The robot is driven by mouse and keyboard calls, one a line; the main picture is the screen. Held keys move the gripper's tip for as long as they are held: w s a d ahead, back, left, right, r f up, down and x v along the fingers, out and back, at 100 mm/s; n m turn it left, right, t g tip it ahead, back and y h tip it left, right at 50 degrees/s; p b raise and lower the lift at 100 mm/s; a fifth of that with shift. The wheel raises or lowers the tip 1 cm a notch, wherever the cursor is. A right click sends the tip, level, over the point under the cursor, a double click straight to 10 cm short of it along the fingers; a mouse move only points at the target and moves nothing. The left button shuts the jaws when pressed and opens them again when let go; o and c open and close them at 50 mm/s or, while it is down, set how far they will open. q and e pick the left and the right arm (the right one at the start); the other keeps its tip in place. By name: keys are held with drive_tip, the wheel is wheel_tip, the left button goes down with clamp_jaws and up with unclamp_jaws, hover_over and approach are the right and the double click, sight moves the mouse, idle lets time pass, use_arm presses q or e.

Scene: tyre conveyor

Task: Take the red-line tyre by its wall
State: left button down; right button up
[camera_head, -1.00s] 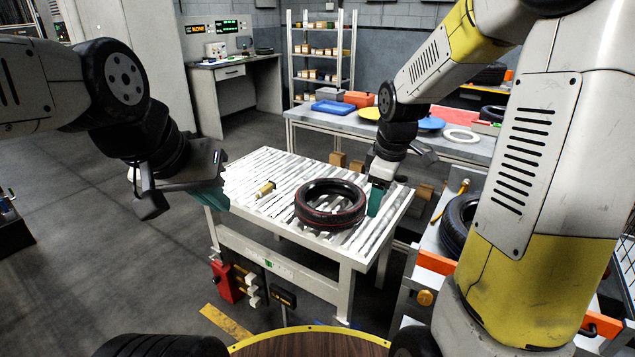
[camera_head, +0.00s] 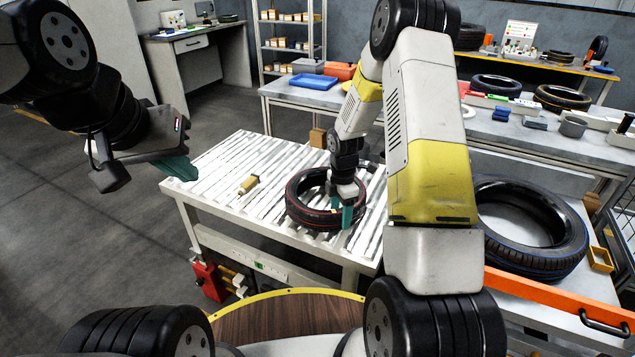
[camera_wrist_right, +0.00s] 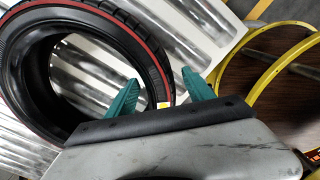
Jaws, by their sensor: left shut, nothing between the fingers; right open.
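The red-line tyre (camera_head: 305,207) lies flat on the white roller conveyor (camera_head: 215,177), a red line running around its side. My right gripper (camera_head: 341,215) is open at the tyre's right side, fingers pointing down. In the right wrist view the tyre (camera_wrist_right: 112,18) fills the upper left. There the left teal finger of my right gripper (camera_wrist_right: 160,90) overlaps the tyre's wall beside a small white and yellow label, and the other finger is outside the tyre. I cannot tell whether they touch it. My left gripper (camera_head: 182,170) is shut and empty, above the conveyor's left edge.
A small yellowish piece (camera_head: 248,184) lies on the rollers left of the tyre. A blue-line tyre (camera_head: 530,262) rests on a bench at the right. A grey table (camera_head: 300,100) with a blue tray (camera_head: 315,81) stands behind. The conveyor's left part is mostly clear.

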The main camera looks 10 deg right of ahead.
drive_tip(key=shift+f, duration=1.6)
clamp_jaws()
drive_tip(key=shift+r, duration=0.1)
